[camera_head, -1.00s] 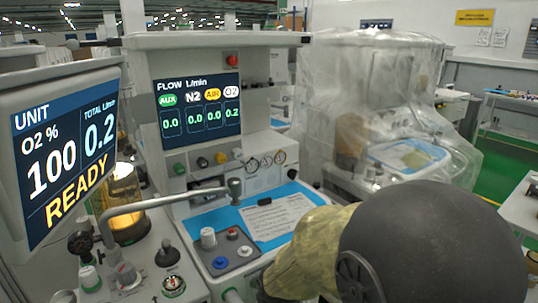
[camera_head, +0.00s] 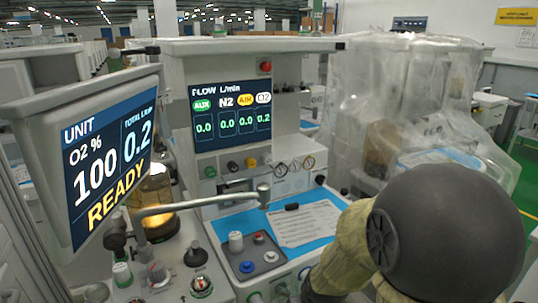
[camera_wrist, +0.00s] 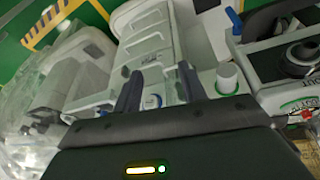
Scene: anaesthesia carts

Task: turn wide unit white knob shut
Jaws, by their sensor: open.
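The wide unit has a flow display (camera_head: 232,111) with AUX, N2 and AIR at 0.0 and O2 at 0.2. Below it is a row of knobs: green, black, yellow and a small white knob (camera_head: 267,158) at the right end. My gripper (camera_wrist: 160,72) is open in the wrist view, its two dark fingers apart with nothing held between them. A white cylinder with a green base (camera_wrist: 227,76) stands to the right of the fingers; I cannot tell which part it is. My gripper is hidden in the head view.
A grey bent pipe (camera_head: 195,203) crosses in front of the unit. A tilted READY screen (camera_head: 108,160) is at left. A plastic-covered machine (camera_head: 410,110) is at the back right.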

